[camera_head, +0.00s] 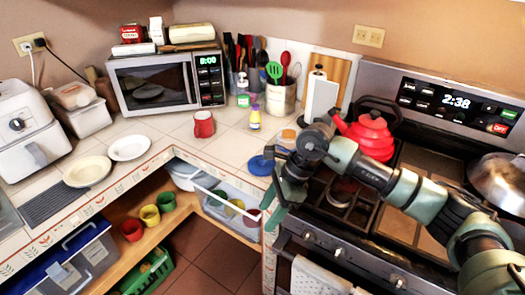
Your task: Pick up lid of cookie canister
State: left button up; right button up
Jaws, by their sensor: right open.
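A round blue lid-like disc (261,166) lies on the tiled counter near its front edge, left of the stove. A small jar with an orange-brown top (287,138) stands just behind it. I cannot tell for sure which of these belongs to the cookie canister. My right gripper (277,203) is open, pointing down at the counter's front edge, just right of and nearer than the blue disc. It appears apart from the disc, with nothing seen between its fingers. My left gripper is not in view.
A red kettle (370,135) stands on the stove (405,215) behind my right arm. A utensil crock (281,98), yellow bottle (255,118) and red mug (204,125) stand farther back. Two plates lie left. Free counter shows left of the disc.

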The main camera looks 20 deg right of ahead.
aim_at(258, 166)
jog(key=i+l, duration=0.25)
jog(key=i, duration=0.25)
jog(key=i+l, duration=0.25)
jog(key=i, duration=0.2)
